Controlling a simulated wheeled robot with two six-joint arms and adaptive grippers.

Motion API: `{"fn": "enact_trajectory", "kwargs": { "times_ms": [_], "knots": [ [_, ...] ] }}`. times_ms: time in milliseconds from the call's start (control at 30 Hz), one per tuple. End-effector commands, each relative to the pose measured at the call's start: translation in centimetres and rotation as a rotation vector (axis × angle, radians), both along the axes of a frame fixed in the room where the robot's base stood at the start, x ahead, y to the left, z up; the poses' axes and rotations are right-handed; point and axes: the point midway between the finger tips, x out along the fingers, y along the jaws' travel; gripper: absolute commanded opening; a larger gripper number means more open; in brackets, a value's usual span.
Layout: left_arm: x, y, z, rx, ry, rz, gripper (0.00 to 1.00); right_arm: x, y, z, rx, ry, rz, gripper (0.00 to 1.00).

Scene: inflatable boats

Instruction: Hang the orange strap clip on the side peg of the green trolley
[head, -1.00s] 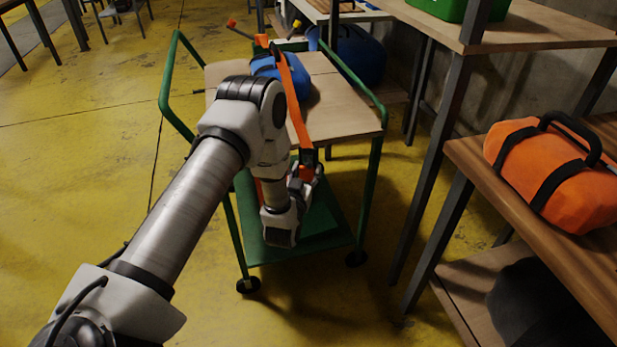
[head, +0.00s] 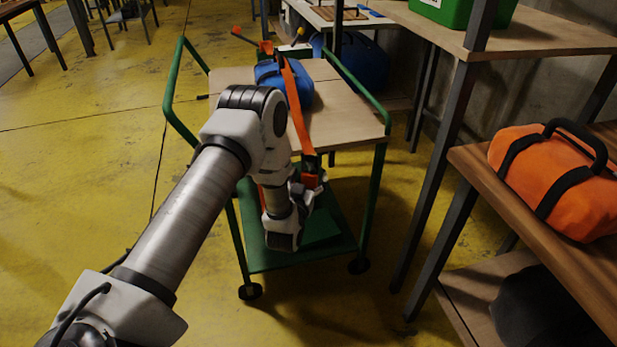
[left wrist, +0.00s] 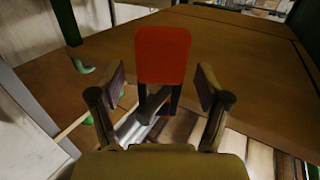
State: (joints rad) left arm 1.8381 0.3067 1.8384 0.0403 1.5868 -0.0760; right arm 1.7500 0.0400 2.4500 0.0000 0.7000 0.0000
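The green trolley (head: 375,205) stands ahead with a wooden top. A blue bag (head: 268,75) lies on top, crossed by an orange strap (head: 297,110) that hangs over the near edge. The orange strap clip (head: 310,180) is at the strap's lower end, by my left gripper (head: 302,190). In the left wrist view the clip's red-orange tab (left wrist: 162,55) stands between the fingers of my left gripper (left wrist: 160,90), with gaps on both sides. A small green piece (left wrist: 82,67) shows at left there; I cannot tell whether it is the side peg. My right gripper is not in view.
A wooden shelf unit (head: 470,180) with an orange bag (head: 560,185) stands close at the right. A green crate (head: 460,10) is on the upper shelf behind. The yellow floor (head: 90,150) left of the trolley is clear.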

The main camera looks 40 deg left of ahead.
Motion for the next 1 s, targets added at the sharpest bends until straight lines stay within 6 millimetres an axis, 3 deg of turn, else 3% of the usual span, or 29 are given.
{"fn": "enact_trajectory", "kwargs": {
  "times_ms": [367,733,1000],
  "knots": [
    [-1.0,-0.4,-0.1,-0.001,0.003,0.0,0.78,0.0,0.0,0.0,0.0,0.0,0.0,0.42],
    [-9.2,-3.3,-0.2,-0.001,0.006,-0.001,0.78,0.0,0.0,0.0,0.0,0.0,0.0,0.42],
    [-11.4,-4.0,0.0,0.0,0.001,0.0,0.78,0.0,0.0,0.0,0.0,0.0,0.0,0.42]
  ]
}}
